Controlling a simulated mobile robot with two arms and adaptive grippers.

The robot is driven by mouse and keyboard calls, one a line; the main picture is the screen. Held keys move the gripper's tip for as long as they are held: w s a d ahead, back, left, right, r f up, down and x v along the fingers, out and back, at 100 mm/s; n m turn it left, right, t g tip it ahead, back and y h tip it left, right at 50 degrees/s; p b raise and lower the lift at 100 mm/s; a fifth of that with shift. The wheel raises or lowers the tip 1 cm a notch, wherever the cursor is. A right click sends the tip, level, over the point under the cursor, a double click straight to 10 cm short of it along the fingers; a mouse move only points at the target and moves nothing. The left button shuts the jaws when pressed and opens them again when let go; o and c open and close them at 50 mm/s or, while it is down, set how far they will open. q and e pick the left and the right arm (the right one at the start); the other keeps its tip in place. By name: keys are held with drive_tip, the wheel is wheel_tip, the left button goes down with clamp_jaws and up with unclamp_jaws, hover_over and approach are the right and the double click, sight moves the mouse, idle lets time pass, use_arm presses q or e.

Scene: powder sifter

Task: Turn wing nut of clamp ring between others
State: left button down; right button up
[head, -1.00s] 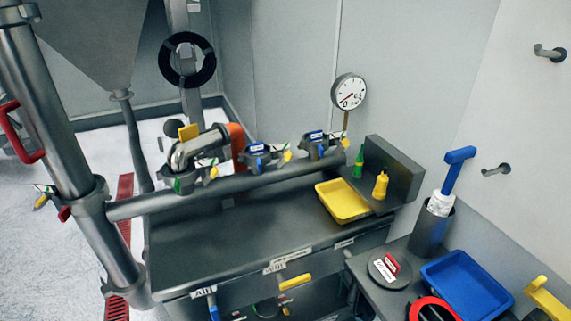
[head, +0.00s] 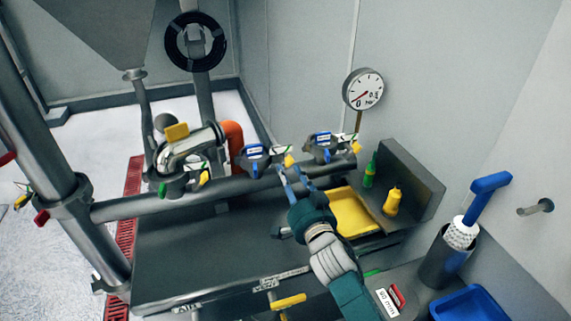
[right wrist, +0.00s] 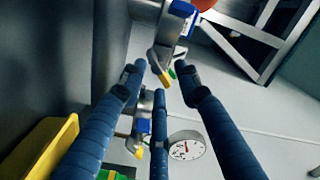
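Three clamp rings sit in a row on the horizontal pipe. The middle clamp ring (head: 255,154) has a blue label holder and a yellow wing nut (head: 289,160) on its right side. In the right wrist view this wing nut (right wrist: 166,78) hangs from the clamp ring (right wrist: 175,30), in line with the space between the fingertips; contact cannot be told. My right gripper (head: 293,176), with blue fingers, is open and just below the middle clamp's right end; its fingers (right wrist: 161,80) are spread and empty. My left gripper is not in view.
A gauge (head: 363,89), a yellow tray (head: 357,215), a green bottle (head: 369,173) and a yellow bottle (head: 393,202) are at the right.

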sight(286, 167)
drive_tip(key=x, duration=0.5)
drive_tip(key=shift+w+d+f, duration=0.1)
drive_tip(key=shift+d+f, duration=0.05)
drive_tip(key=shift+d, duration=0.05)
drive_tip(key=shift+w, duration=0.1)
drive_tip(key=c, duration=0.5)
clamp_jaws()
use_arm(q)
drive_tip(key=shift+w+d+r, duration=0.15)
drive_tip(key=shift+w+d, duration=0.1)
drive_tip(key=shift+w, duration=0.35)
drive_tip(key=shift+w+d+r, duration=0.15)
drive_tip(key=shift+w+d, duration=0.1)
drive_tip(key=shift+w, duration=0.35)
use_arm(e)
drive_tip(key=shift+f, duration=0.1)
